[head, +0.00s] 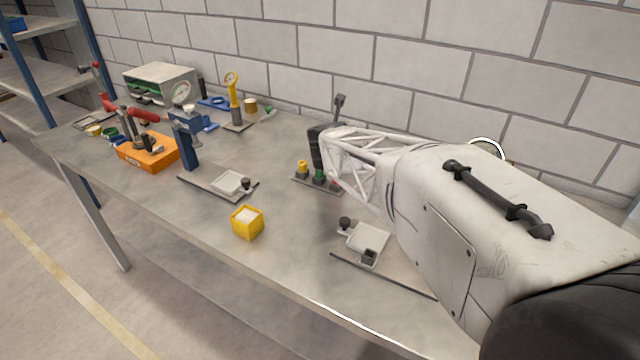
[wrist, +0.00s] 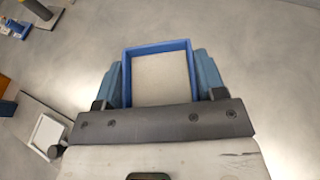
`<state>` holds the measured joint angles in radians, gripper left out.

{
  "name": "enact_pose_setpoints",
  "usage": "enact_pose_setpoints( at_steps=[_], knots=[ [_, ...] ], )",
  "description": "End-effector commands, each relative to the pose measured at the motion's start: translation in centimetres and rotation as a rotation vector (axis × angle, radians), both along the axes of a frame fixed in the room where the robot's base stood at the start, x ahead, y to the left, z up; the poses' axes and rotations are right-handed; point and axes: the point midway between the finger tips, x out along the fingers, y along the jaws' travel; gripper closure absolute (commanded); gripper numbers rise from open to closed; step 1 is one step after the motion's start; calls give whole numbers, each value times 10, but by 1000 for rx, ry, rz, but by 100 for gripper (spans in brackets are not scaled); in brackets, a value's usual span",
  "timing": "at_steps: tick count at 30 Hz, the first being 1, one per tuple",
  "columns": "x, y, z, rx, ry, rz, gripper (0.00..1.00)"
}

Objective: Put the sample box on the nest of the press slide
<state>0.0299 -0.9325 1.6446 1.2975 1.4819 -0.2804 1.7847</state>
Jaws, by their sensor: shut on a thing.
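A blue-walled box (wrist: 158,48) with a pale, flat filling sits between the two fingers of my gripper (wrist: 160,78) in the wrist view. The gripper is shut on it. In the head view my white arm comes in from the right, and I cannot make out the fingers or the held box. The blue press (head: 188,142) with a round gauge stands left of the middle. The slide (head: 203,190) in front of it carries a pale nest (head: 230,182) with a black knob. That nest also shows at the left of the wrist view (wrist: 46,131), apart from the held box.
A yellow box (head: 247,223) with white filling stands near the front edge. A second plate with a pale nest (head: 369,238) lies below my arm.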

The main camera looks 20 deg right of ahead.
Motion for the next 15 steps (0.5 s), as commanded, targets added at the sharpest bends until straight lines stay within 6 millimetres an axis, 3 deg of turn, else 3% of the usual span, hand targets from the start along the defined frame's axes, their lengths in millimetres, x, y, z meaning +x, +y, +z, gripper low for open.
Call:
enact_pose_setpoints(
  at_steps=[6,15],
  knots=[
    [-56,-20,-12,1,2,-126,67],
    [-119,-35,-30,1,6,-257,67]
  ],
)
